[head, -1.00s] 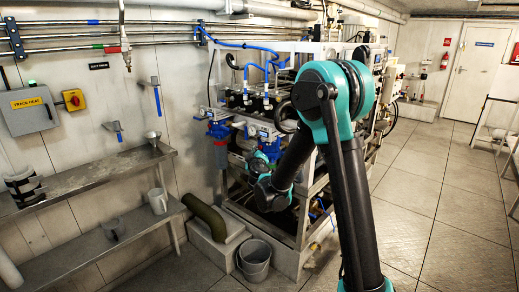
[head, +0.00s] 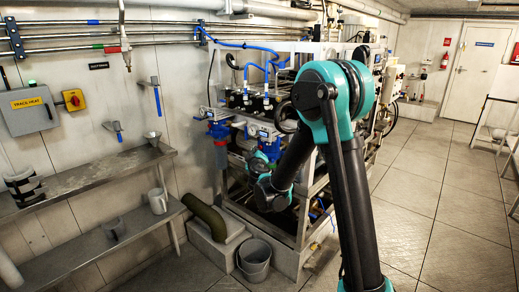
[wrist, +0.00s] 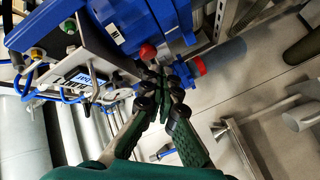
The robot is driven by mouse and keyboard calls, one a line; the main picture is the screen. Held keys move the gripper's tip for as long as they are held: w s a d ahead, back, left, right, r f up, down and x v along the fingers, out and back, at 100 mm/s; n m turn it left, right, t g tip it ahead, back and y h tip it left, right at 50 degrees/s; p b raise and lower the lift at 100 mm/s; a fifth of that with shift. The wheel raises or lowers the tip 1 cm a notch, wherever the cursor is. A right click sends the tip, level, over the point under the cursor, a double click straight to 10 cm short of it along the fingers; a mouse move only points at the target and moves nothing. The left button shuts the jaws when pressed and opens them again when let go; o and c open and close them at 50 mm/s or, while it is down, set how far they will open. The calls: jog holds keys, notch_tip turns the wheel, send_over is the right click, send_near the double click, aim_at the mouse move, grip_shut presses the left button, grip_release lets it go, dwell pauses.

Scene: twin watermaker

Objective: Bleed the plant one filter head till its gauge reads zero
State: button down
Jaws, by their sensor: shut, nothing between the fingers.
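In the wrist view, a blue housing (wrist: 165,20) fills the top and carries a small red knob (wrist: 148,52). A second red part (wrist: 197,66) sits to the right. My gripper (wrist: 163,72) is shut and empty, its tips just below and right of the red knob. I cannot tell whether they touch it. A small pale round face (head: 252,130), perhaps the gauge, shows beside the filter head; its reading is too small to make out.
A tilted panel (wrist: 75,65) with coloured fittings and blue hoses lies left of my fingers. Shelves (head: 90,180) line the left wall. A grey bucket (head: 254,270) and a green pipe (head: 205,213) sit low before the frame. The floor (head: 440,200) at right is clear.

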jog(key=shift+w, duration=0.1)
jog(key=shift+w+d, duration=0.25)
jog(key=shift+w+d, duration=0.3)
jog(key=shift+w, duration=0.1)
dwell(0.9)
jog(key=shift+s+a, duration=0.1)
jog(key=shift+s, duration=0.05)
dwell(2.3)
jog(key=shift+s+a, duration=0.45)
jog(key=shift+s, duration=0.15)
jog(key=s+a, duration=0.1)
jog(key=s, duration=0.1)
jog(key=s+a, duration=0.2)
dwell(0.5)
